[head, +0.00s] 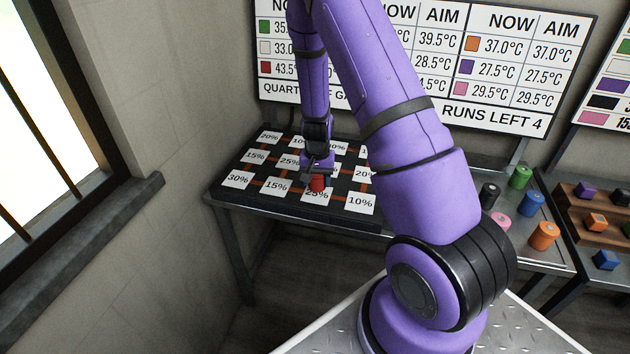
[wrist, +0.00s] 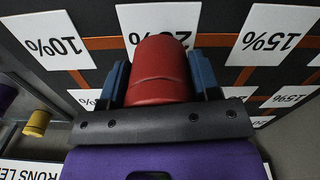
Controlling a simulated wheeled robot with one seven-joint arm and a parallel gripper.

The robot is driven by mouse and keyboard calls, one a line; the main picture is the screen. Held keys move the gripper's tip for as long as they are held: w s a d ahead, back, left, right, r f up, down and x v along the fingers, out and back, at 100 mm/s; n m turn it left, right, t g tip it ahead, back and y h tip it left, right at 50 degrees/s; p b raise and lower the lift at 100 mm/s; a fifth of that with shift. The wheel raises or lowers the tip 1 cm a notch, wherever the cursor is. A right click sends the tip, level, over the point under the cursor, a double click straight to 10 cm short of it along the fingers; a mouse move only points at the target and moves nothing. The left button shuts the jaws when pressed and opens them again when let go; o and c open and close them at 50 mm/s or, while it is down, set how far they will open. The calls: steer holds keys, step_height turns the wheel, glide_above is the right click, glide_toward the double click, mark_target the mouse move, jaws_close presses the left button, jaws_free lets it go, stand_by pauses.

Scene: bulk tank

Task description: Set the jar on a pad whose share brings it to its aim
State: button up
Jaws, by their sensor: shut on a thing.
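A red jar (head: 317,183) is between the fingers of my gripper (head: 318,170). In the wrist view the red jar (wrist: 158,72) has a blue finger on each side, and my gripper (wrist: 160,85) is shut on it. The jar is at the front-row pad marked 25% (head: 316,195), which it partly covers. I cannot tell whether it touches the pad. Neighbouring pads read 15% (head: 276,186) and 10% (head: 360,204).
The dark pad table (head: 225,200) stands by the wall and window. Several coloured jars, including an orange one (head: 543,235) and a blue one (head: 531,203), stand on a table at right. A wooden stepped rack (head: 570,205) is farther right. The board reads RUNS LEFT 4.

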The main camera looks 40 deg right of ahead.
steer(key=shift+f, duration=1.25)
steer(key=o, duration=1)
steer(key=shift+f, duration=0.1)
